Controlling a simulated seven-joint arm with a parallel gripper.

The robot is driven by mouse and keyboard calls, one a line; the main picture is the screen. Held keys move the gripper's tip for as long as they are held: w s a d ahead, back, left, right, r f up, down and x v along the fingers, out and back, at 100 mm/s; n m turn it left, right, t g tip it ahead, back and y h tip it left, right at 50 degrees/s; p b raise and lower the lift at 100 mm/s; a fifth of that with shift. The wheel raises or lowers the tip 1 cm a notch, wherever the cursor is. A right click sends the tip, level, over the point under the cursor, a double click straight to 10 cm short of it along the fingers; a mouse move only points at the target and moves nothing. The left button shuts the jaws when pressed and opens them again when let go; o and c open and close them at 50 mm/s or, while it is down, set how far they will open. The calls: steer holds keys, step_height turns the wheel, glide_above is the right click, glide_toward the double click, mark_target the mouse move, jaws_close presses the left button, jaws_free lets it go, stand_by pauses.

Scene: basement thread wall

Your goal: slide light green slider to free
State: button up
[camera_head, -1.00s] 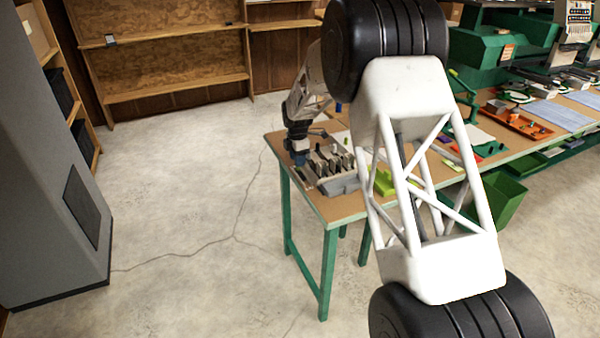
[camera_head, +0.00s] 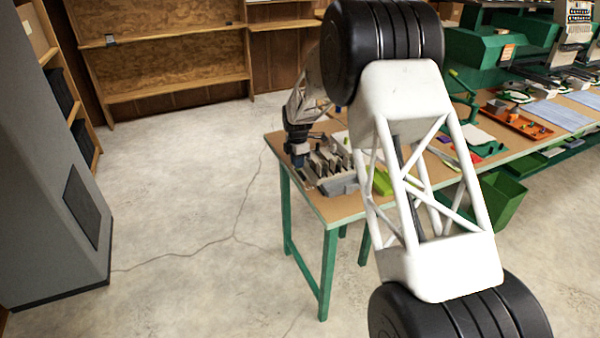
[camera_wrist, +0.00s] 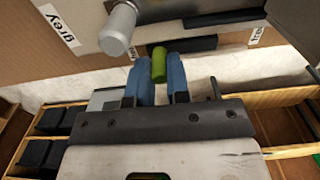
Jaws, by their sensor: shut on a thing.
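The light green slider (camera_wrist: 158,63) shows in the wrist view as a short upright knob at the upper middle. My gripper (camera_wrist: 160,82) has its two blue fingers on either side of this knob, closed on it. A dark slot strip (camera_wrist: 190,46) runs beside the knob toward the right. In the head view my gripper (camera_head: 299,158) is low at the left end of the table, and the slider cannot be made out there.
A grey knob (camera_wrist: 117,30) stands up and left of the green one. A grey slotted holder (camera_head: 338,178) sits right of my gripper on the table (camera_head: 335,211). A red tray (camera_head: 515,120) lies farther right. The floor left of the table is clear.

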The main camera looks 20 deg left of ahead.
mark_target(301, 174)
steer(key=shift+d, duration=0.1)
steer(key=shift+s+d, duration=0.95)
steer(key=shift+s, duration=0.05)
steer(key=o, duration=0.8)
steer(key=shift+r, duration=3)
steer(key=shift+r, duration=0.15)
steer(key=shift+r, duration=1.85)
